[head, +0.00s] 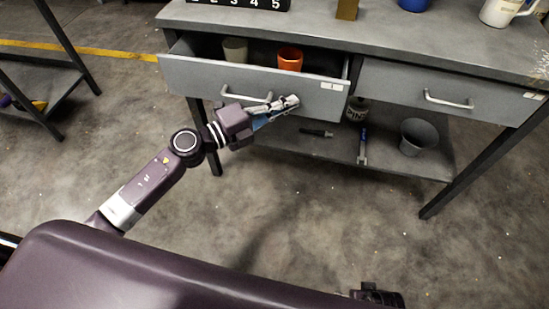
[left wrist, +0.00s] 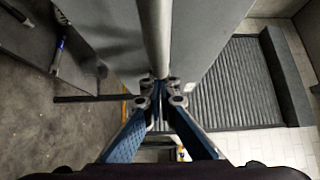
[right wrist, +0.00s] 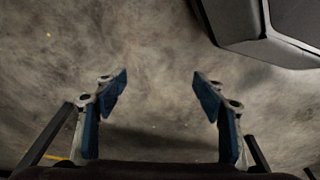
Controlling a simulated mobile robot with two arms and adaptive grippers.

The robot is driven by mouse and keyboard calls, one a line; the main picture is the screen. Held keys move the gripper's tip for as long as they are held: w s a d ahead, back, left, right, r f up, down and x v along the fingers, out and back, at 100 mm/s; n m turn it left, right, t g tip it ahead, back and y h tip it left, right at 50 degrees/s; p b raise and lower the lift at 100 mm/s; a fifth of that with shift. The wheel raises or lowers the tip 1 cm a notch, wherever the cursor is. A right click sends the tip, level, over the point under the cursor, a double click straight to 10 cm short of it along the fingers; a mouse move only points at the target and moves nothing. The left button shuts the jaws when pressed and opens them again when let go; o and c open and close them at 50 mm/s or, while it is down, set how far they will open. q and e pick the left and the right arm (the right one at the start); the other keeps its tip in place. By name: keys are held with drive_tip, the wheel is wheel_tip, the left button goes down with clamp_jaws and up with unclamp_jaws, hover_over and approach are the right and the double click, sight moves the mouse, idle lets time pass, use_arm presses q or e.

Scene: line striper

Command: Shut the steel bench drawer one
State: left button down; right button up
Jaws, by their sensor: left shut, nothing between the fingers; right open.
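The steel bench drawer one (head: 190,75) is the left drawer of the grey bench and stands open. A grey-green cup (head: 235,50) and an orange cup (head: 290,59) stand inside it. Its bar handle (head: 246,97) is on the front and also shows in the left wrist view (left wrist: 155,35). My left gripper (head: 292,101) is shut and empty, close to the drawer front by the right end of the handle. In the left wrist view its fingertips (left wrist: 161,88) meet at the bar; I cannot tell whether they touch it. My right gripper (right wrist: 155,88) is open and empty above the floor.
The right drawer (head: 395,85) is shut. The lower shelf (head: 385,157) holds a can (head: 357,109), a grey bucket (head: 417,137) and tools. A mug (head: 500,12) stands on the bench top. Another shelf unit (head: 35,80) stands at the left. The floor in front is clear.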

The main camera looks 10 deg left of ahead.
sight(291, 91)
use_arm(q)
drive_tip(key=w, duration=0.5)
drive_tip(key=shift+b, duration=0.3)
drive_tip(key=w+b, duration=0.1)
drive_tip(key=w, duration=0.4)
drive_tip(key=shift+w, duration=0.35)
drive_tip(key=shift+w+f, duration=0.1)
drive_tip(key=shift+w, duration=0.45)
drive_tip(key=shift+w+a+r+b, duration=0.1)
drive_tip(key=shift+r+b, duration=0.15)
drive_tip(key=shift+b, duration=0.05)
use_arm(e)
wheel_tip(291, 91, up, 7)
drive_tip(key=w, duration=0.2)
drive_tip(key=shift+w+a, duration=0.15)
use_arm(q)
drive_tip(key=shift+r, duration=0.1)
use_arm(e)
drive_tip(key=shift+r+t, duration=0.1)
drive_tip(key=shift+t, duration=0.2)
